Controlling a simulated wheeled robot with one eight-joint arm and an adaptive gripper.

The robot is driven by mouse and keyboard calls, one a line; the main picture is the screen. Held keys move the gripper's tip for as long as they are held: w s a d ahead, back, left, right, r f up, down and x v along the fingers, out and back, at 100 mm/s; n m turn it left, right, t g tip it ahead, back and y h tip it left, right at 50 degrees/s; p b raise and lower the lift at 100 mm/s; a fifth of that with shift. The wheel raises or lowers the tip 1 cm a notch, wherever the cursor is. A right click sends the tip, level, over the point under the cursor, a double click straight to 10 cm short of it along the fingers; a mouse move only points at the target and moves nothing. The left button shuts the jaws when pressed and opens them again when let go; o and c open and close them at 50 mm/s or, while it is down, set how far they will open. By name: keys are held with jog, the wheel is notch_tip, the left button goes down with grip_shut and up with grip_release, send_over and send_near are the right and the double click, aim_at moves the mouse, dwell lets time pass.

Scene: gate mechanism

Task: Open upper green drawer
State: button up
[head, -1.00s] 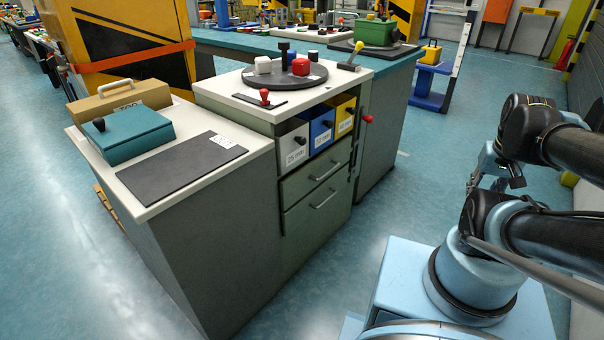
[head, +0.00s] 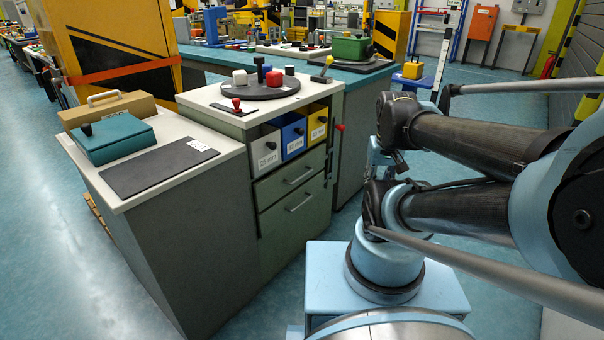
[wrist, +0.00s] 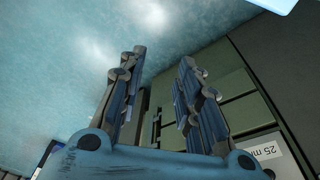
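The upper green drawer (head: 272,184) is closed in the cabinet, just below the row of bins, with a grey bar handle (head: 299,176) on its front. The lower green drawer (head: 285,222) below it is closed too. In the wrist view my gripper (wrist: 163,65) is open and empty, its two fingers apart. The green cabinet front (wrist: 240,115) shows behind and right of the fingers, seen at a slant. The gripper touches no handle that I can see. In the head view my arm hides most of the gripper, right of the cabinet.
White, blue and yellow bins (head: 293,135) sit above the drawers. A red knob (head: 340,127) sticks out at the cabinet's right edge. A lower grey cabinet (head: 200,235) with a teal box (head: 117,139) stands to the left. Open floor lies in front.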

jog(key=w+a+r+m+g+y, duration=0.1)
jog(key=w+a+r+m, duration=0.1)
jog(key=w+a+r, duration=0.35)
jog(key=m+g+y, duration=0.3)
jog(key=m, duration=0.2)
send_over(303, 175)
jog(key=w+d, duration=0.4)
jog(key=d, duration=0.3)
notch_tip(303, 175, down, 7)
jog(key=x, duration=1.1)
jog(key=s+x, duration=0.1)
jog(key=x, duration=0.5)
jog(key=shift+a+r, duration=0.25)
